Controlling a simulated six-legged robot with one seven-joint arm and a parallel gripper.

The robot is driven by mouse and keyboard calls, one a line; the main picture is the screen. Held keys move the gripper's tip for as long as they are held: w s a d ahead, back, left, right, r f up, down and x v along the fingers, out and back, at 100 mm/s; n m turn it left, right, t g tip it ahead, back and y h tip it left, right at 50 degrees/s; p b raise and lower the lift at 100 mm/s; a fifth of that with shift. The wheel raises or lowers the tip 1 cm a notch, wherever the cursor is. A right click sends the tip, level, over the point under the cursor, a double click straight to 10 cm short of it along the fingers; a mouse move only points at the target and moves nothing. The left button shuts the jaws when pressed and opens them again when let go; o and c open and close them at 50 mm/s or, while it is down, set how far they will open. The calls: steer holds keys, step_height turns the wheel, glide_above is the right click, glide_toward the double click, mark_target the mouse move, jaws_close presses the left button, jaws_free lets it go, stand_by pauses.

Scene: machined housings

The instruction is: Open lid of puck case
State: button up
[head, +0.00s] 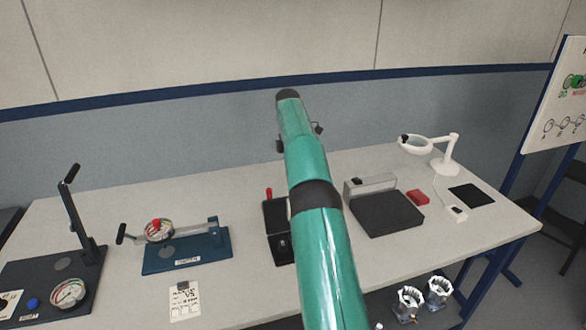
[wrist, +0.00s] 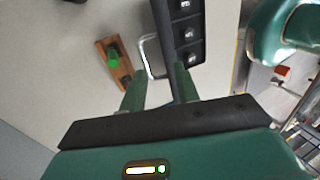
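A black case-like body with several square recesses, each holding a small pale piece, shows in the wrist view (wrist: 188,45). I take it as the puck case, but cannot be sure. In the head view, a small black open box (head: 275,217) is partly hidden behind my green arm and may be the same thing. My gripper (wrist: 160,88) has its two green fingers apart, with nothing held between them. The black body's near edge reaches toward the right finger; I cannot tell whether they touch. My fingers cannot be made out in the head view.
A wooden block with a green peg (wrist: 113,62) lies left of the fingers. A larger dark box (head: 385,213), a red block (head: 417,197) and a white magnifier lamp (head: 445,160) stand right on the table. A blue gauge fixture (head: 187,252) stands left. Bare table (head: 230,295) lies in front.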

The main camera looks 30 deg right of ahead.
steer(key=shift+w+a+r, duration=0.15)
steer(key=shift+r, duration=0.3)
steer(key=shift+c, duration=0.2)
jaws_close()
step_height(320, 180, down, 9)
steer(key=m+t+h, duration=0.1)
steer(key=m+t, duration=0.5)
steer(key=m, duration=1.1)
steer(key=shift+w+m+h, duration=0.4)
